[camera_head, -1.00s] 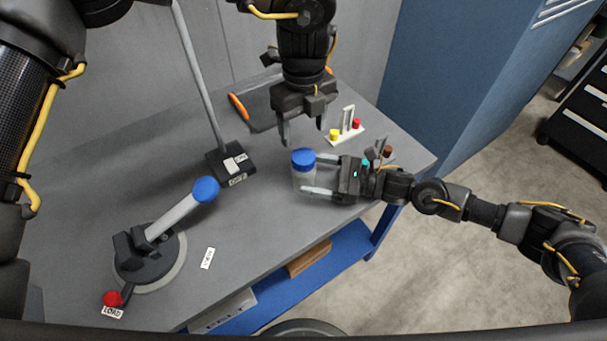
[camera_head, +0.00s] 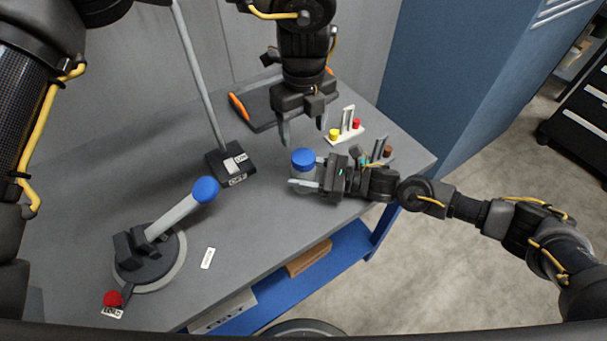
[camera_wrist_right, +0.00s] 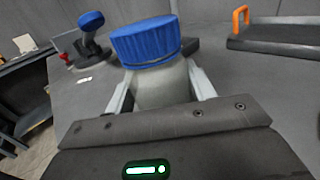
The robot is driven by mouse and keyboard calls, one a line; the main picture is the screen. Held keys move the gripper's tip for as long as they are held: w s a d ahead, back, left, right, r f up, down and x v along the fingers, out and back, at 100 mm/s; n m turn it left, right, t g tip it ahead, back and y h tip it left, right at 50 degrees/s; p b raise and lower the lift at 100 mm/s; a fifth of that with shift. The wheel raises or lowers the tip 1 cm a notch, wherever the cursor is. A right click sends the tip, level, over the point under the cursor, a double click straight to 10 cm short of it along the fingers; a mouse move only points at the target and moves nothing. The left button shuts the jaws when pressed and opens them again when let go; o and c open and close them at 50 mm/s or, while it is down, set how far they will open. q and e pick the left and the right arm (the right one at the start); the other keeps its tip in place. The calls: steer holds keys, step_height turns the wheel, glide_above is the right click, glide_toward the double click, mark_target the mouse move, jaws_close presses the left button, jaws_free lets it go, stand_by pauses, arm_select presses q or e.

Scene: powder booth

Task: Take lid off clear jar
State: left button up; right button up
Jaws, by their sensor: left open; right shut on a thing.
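The clear jar (camera_wrist_right: 161,86) stands upright with its ribbed blue lid (camera_head: 303,158) on top. In the right wrist view the blue lid (camera_wrist_right: 146,43) fills the upper middle. My right gripper (camera_head: 304,184) comes from the right and is shut on the jar body below the lid, one finger on each side. My left gripper (camera_head: 301,140) is above and just behind the lid, pointing down, with its fingers apart and empty. It does not touch the lid, as far as the head view shows. The lower jar is mostly hidden by my right gripper.
On the grey table (camera_head: 250,225) stand a lever with a blue knob (camera_head: 206,190), a red knob (camera_head: 113,299), a switch box (camera_head: 231,164) and a dark tray with orange handles (camera_head: 262,108). A small rack (camera_head: 346,131) holds yellow and red pieces.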

mark_target(303, 156)
jaws_close()
arm_select(q)
steer(key=m, duration=0.8)
steer(key=shift+m, duration=0.3)
steer(key=m, duration=0.7)
steer(key=shift+m, duration=0.3)
steer(key=m, duration=1.5)
steer(key=shift+f, duration=4)
